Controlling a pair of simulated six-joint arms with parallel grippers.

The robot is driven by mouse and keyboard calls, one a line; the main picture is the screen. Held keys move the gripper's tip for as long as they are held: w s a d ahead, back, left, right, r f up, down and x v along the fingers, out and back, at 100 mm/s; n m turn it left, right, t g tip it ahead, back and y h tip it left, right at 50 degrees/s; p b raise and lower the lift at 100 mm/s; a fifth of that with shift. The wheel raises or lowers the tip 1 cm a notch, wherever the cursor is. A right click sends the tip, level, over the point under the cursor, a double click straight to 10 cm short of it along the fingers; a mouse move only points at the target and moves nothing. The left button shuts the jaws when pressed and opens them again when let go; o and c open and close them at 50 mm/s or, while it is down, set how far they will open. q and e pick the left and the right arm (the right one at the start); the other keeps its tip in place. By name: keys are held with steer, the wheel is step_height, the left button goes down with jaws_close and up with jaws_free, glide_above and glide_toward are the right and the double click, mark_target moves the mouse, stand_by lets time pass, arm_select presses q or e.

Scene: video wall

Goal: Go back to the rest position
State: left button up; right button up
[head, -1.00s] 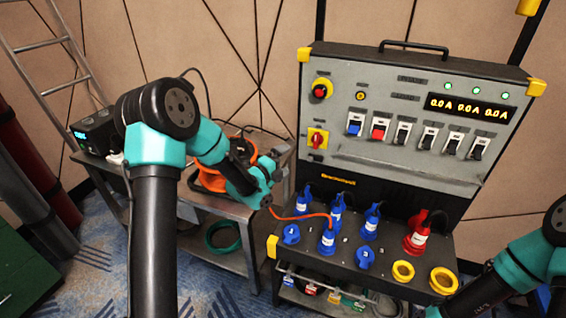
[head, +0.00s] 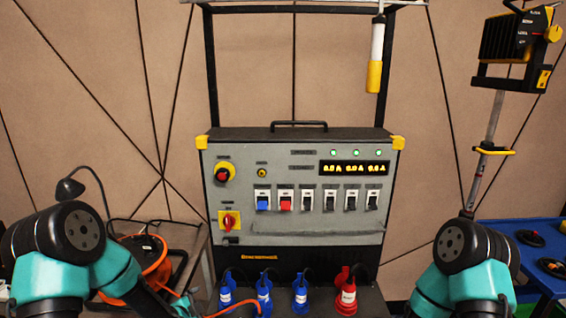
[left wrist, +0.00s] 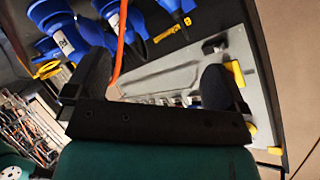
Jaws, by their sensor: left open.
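My left gripper (left wrist: 156,70) is open in the left wrist view, its two dark fingers spread apart with nothing clamped between them. Blue plugs (left wrist: 128,22) and an orange cable (left wrist: 120,50) show beyond it, near the left finger. In the head view my left arm is low at the left and its gripper is below the picture edge. My right arm is low at the right and its gripper is out of view too. The grey control panel (head: 300,250) stands upright between the arms.
Blue plugs (head: 264,296) and a red plug (head: 346,295) stand below the panel. An orange cable (head: 232,309) runs by my left arm. A side table (head: 190,236) is at the left, a blue cart (head: 545,282) and a work lamp (head: 515,45) at the right.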

arm_select(q)
steer(key=s+d+f+n+g, duration=0.2)
steer(key=s+f+n+g, duration=0.3)
steer(key=s, duration=0.7)
steer(key=s+d+f+n+g, duration=0.2)
steer(key=s+f+n+g, duration=0.3)
steer(key=s+f+n, duration=0.4)
steer(key=s+n, duration=0.1)
steer(key=s, duration=0.3)
steer(key=shift+s+f+g+y, duration=0.25)
steer(key=shift+g+y, duration=0.05)
stand_by(0.4)
